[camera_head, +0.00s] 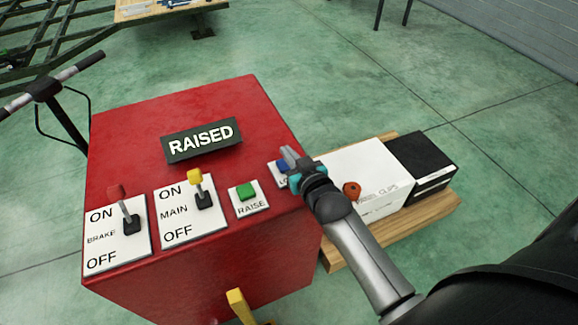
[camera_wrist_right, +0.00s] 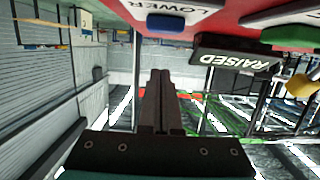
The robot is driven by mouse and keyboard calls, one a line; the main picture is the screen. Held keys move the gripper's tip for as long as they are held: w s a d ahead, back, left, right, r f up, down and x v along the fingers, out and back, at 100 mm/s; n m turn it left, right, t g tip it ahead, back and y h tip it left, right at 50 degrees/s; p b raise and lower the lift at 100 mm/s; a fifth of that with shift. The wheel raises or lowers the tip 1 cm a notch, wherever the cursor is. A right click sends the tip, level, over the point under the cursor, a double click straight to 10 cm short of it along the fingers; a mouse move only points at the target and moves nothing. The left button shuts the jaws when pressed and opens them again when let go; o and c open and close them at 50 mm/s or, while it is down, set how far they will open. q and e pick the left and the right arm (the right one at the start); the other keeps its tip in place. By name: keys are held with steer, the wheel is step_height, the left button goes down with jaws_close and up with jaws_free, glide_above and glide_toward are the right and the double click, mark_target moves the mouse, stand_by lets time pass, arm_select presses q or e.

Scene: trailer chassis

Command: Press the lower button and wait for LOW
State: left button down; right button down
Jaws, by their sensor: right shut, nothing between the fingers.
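A red control box (camera_head: 180,105) stands left of centre in the head view. Its sign (camera_head: 201,141) reads RAISED. The blue lower button (camera_head: 282,166) sits on a white plate at the box's right side, partly covered by my right gripper. In the wrist view the blue button (camera_wrist_right: 166,23) and its LOWER label show at the top. My right gripper (camera_head: 290,157) is shut and empty, its fingertips close beside the button; contact cannot be told. The green raise button (camera_head: 246,191) is to the left.
The brake lever (camera_head: 123,205) and yellow-tipped main lever (camera_head: 199,186) stand on the box's left part. A white box (camera_head: 362,172) and a black box (camera_head: 420,160) lie on a wooden board (camera_head: 400,226) to the right. Green floor is clear beyond.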

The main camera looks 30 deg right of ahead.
mark_target(287, 167)
steer(key=shift+s+f+b, duration=0.15)
steer(key=shift+f+b, duration=0.3)
steer(key=shift+f, duration=1.35)
steer(key=shift+f, duration=0.8)
steer(key=shift+s+f+b, duration=0.15)
steer(key=shift+f+b, duration=0.15)
steer(key=shift+f, duration=0.05)
steer(key=shift+r+p, duration=0.3)
steer(key=shift+p, duration=0.1)
step_height(287, 167, up, 5)
steer(key=p, duration=0.3)
steer(key=shift+f+p, duration=0.2)
steer(key=shift+p, duration=0.15)
steer(key=p+v, duration=0.1)
steer(key=v, duration=0.8)
steer(key=shift+s+p, duration=0.35)
steer(key=shift+p, duration=0.05)
